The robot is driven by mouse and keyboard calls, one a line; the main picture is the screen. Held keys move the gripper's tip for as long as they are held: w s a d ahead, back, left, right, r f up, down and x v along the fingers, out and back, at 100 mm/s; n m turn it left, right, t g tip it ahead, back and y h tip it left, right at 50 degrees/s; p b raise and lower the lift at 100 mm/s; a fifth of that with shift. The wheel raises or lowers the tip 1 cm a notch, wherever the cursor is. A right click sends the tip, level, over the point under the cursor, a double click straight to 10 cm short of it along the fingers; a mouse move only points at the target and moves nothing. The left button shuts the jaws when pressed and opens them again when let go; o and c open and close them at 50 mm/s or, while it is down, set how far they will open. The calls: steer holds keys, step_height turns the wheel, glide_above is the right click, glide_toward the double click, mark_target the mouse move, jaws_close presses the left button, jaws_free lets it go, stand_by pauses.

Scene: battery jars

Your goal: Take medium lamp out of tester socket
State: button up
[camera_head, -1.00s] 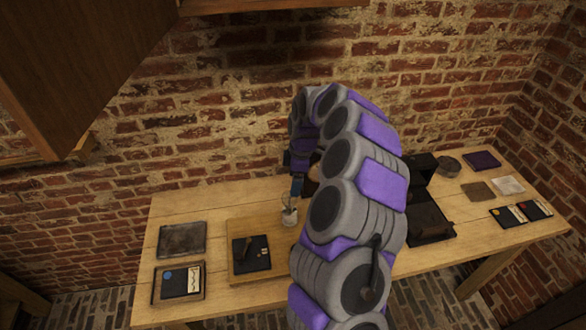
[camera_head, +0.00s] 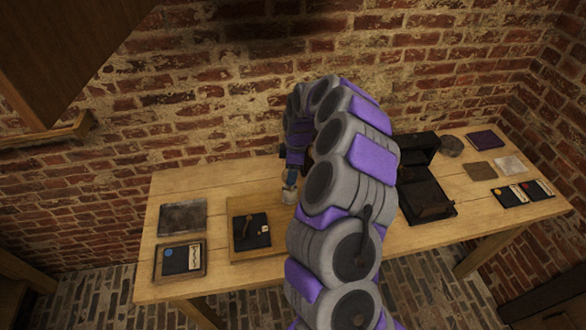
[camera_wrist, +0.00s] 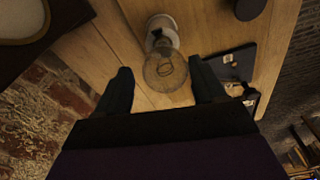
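The lamp (camera_wrist: 166,71) is a clear glass bulb with a visible filament. It sits in a pale round socket (camera_wrist: 161,27) on the wooden board. My gripper (camera_wrist: 163,84) is open, with one dark finger on each side of the bulb and gaps showing between fingers and glass. In the head view, my gripper (camera_head: 291,174) is just above the pale socket (camera_head: 288,194), and the bulb is hidden there. Whether this is the medium lamp cannot be told from size.
A dark switch plate (camera_head: 251,231) lies on the wooden board, left of my arm. Two trays (camera_head: 183,217) (camera_head: 178,262) lie farther left. A dark open case (camera_head: 425,200) stands right of my arm. Several flat pieces and cards lie at the table's right end.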

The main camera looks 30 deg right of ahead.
steer(key=shift+a+r, duration=0.1)
steer(key=shift+a, duration=0.75)
steer(key=c, duration=0.5)
steer(key=shift+c, duration=0.5)
steer(key=shift+d, duration=0.35)
steer(key=c, duration=0.3)
steer(key=shift+s+d+n, duration=0.1)
steer(key=shift+d+n, duration=0.1)
steer(key=shift+n, duration=0.2)
steer(key=shift+a+n+b, duration=0.1)
steer(key=shift+n+b, duration=0.25)
steer(key=shift+n, duration=0.65)
steer(key=n+g, duration=0.1)
steer(key=n, duration=0.2)
steer(key=shift+n+b, duration=0.35)
steer(key=shift+n, duration=0.05)
